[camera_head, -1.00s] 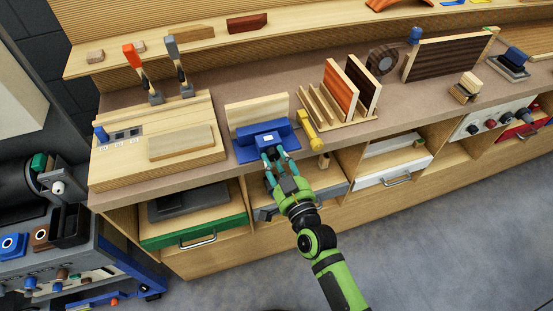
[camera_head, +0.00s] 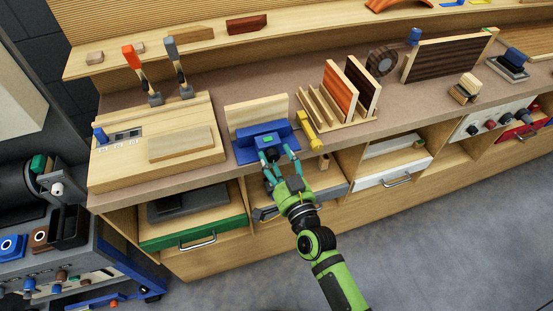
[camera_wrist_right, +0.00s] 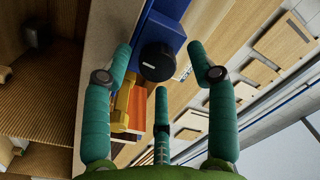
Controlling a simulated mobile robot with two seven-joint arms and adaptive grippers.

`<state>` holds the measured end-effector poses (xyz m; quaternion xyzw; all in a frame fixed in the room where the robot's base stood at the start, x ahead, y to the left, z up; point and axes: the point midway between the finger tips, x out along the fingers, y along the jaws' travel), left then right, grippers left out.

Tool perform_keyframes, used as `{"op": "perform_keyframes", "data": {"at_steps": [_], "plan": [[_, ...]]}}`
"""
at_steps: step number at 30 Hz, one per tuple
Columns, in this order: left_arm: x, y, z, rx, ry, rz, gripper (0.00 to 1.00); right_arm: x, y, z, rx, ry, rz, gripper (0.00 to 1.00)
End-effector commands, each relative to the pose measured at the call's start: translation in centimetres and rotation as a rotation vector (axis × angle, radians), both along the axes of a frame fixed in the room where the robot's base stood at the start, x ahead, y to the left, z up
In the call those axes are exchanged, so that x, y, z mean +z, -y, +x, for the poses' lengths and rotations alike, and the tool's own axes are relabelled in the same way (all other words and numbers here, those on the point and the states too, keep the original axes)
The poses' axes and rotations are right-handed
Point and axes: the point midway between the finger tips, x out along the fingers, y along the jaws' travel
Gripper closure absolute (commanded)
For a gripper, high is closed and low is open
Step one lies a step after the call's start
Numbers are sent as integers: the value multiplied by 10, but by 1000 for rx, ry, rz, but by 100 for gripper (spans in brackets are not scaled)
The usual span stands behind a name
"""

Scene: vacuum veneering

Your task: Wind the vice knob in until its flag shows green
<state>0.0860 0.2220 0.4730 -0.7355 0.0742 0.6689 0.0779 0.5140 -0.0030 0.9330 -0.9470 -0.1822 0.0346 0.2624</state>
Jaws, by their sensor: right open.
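The blue vice (camera_head: 246,151) sits at the front edge of the bench, with a pale wooden board (camera_head: 258,110) standing upright at its back. Its black round knob (camera_wrist_right: 157,62) shows in the right wrist view, with a white mark on its face. My right gripper (camera_head: 280,158) is in front of the vice. Its teal fingers are spread open, and in the wrist view (camera_wrist_right: 160,70) they stand around the knob with gaps between. In the head view the fingers hide the knob. My left gripper is not in view.
A yellow clamp-like tool (camera_head: 309,130) lies just right of the vice. A rack holds orange and dark panels (camera_head: 340,88) beyond it. A wooden base with a flat board (camera_head: 180,143) lies to the left. An open compartment (camera_head: 325,172) is below the bench front.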

Motion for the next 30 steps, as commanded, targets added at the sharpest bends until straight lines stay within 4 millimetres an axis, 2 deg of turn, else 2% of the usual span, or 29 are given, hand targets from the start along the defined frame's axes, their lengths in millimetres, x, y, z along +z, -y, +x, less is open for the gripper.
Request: {"op": "perform_keyframes", "data": {"at_steps": [5, 12, 18, 23, 30], "plan": [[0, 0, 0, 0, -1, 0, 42, -3, 7, -19, 0, -3, -1, 42], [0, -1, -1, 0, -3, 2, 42, -4, 26, -67, 1, -3, -2, 42], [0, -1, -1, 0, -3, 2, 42, -4, 38, -98, 1, -1, 0, 42], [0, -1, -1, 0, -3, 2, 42, -3, 43, -109, 0, 2, 1, 42], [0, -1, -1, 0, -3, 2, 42, -2, 43, -111, -1, 3, 1, 42]]}}
